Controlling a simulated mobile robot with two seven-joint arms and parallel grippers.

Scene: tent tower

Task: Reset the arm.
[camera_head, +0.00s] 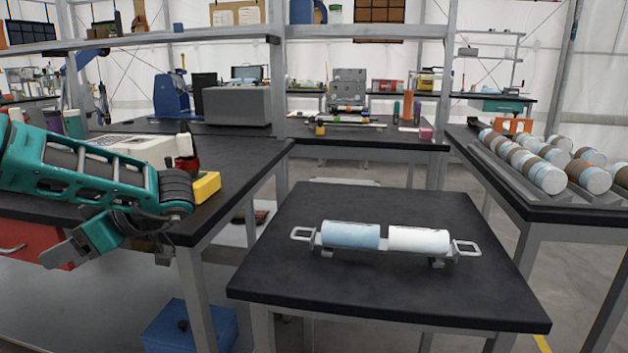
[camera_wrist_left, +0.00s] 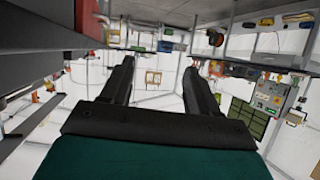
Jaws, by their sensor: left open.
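My left arm (camera_head: 85,170) comes in from the left, over the left workbench. Its teal and grey gripper (camera_head: 108,248) hangs folded down near the bench's front edge. The left wrist view shows the two dark fingers (camera_wrist_left: 160,75) spread apart with nothing between them. Beyond the fingers are the room's white walls and shelving. My right arm and gripper are not in view.
A metal rack (camera_head: 322,248) with handles holds a light blue cylinder (camera_head: 350,235) and a white cylinder (camera_head: 418,240) on the black centre table (camera_head: 300,275). A yellow block (camera_head: 206,187) sits close by my left arm. Several cylinders lie on the right bench (camera_head: 550,213).

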